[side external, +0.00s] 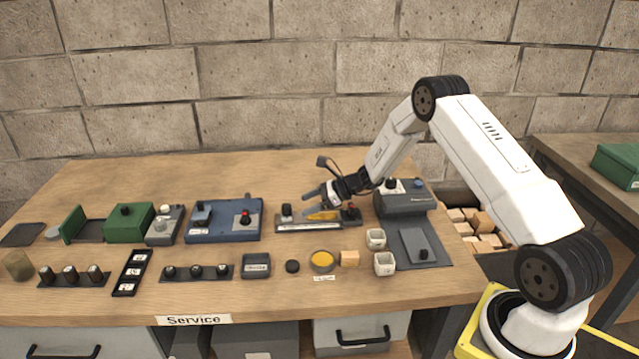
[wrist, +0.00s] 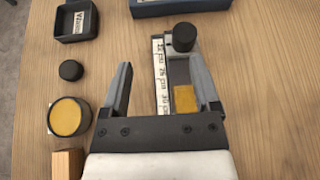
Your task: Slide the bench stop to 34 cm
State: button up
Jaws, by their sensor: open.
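The bench stop is a black round knob on a slider (wrist: 183,38) on a narrow rail; it also shows at the rail's left end in the side view (side external: 287,211). A white printed scale strip (wrist: 160,75) runs along the rail; I cannot read its figures surely. A yellow piece (wrist: 186,99) lies at the rail, also visible in the side view (side external: 322,216). My gripper (wrist: 163,72) is open and empty over the rail. The knob is beyond the fingertips, apart from them. In the side view my gripper (side external: 309,203) is right of the knob.
A blue fixture (side external: 222,222) stands left of the rail, a grey machine (side external: 405,203) right. In front are a black puck (side external: 292,266), a yellow-filled round dish (side external: 322,261), a wooden block (side external: 349,258) and white cups (side external: 384,264). Bare wood lies right of the rail in the wrist view.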

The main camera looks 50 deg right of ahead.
aim_at(287, 206)
jog(key=shift+w+d+f+m+t, duration=0.2)
jog(key=shift+w+d+m+t, duration=0.15)
jog(key=shift+d, duration=0.25)
jog(key=shift+w+d+f+m+t, duration=0.15)
jog(key=shift+w+d+m+t, duration=0.15)
jog(key=shift+d+m, duration=0.2)
jog(key=shift+x, duration=3.85)
grip_shut()
